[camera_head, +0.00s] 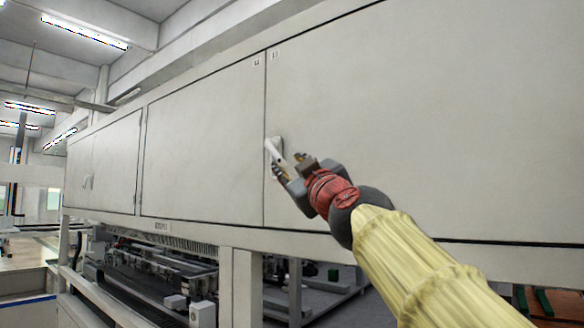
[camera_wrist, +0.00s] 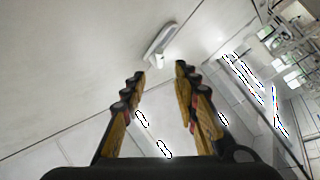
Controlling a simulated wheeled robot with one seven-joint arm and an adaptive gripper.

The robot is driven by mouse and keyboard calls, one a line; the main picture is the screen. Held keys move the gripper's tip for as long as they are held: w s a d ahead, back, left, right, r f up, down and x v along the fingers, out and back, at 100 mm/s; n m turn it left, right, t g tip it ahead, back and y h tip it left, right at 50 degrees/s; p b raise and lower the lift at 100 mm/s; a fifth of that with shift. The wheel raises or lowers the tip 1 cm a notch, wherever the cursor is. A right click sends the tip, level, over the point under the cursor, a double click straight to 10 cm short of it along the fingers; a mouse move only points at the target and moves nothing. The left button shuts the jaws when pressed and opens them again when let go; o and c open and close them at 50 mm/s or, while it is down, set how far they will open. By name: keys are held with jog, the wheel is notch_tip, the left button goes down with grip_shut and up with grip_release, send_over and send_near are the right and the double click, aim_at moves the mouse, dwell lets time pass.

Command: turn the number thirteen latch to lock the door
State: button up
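The latch (camera_head: 273,150) is a pale handle on the seam between two large white door panels, tilted in the head view. Two small labels sit above it near the panels' top edge, too small to read surely. The right panel (camera_head: 440,110) looks flush with its neighbour. My gripper (camera_head: 287,168) is just in front of the latch and partly hides its lower end. In the wrist view the latch (camera_wrist: 163,42) lies beyond the fingertips, roughly centred between them and apart from them. My gripper (camera_wrist: 160,72) is open, with nothing between its fingers.
Machinery (camera_head: 150,270) stands under the panels, beside a white post (camera_head: 240,285). The panel faces around my gripper are clear.

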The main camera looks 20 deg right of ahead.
aim_at(278, 153)
jog(key=shift+c, duration=0.6)
